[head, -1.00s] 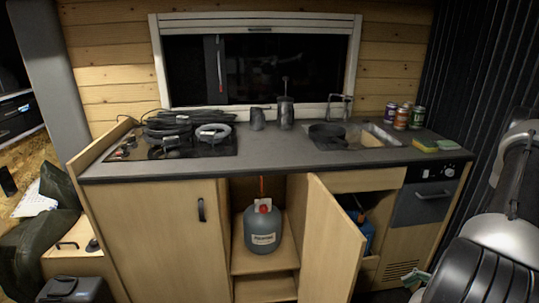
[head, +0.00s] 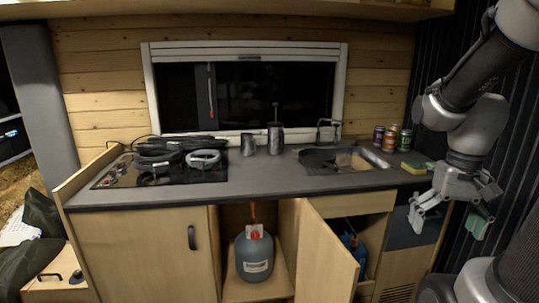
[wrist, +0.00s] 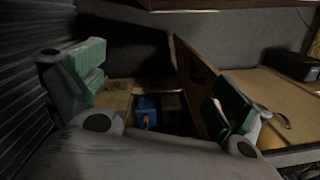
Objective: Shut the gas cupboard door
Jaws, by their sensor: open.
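The gas cupboard door (head: 328,255) is a pale wooden panel below the counter, standing open and swung out towards me. Beside it, in the open compartment to its left, stands a grey gas bottle (head: 254,258) with a red cap. My gripper (head: 448,216) is open and empty, in front of the counter's right end, to the right of the door and apart from it. In the wrist view, the door (wrist: 196,84) shows as an upright panel between my two spread fingers, nearer the right one. The door's lower part is cut off in the head view.
A blue container (head: 353,246) sits in the open space right of the door; it also shows in the wrist view (wrist: 147,110). A closed cupboard door (head: 145,250) is at left. The counter (head: 240,185) carries cables, mugs and cans. A dark ribbed wall (head: 425,90) bounds the right.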

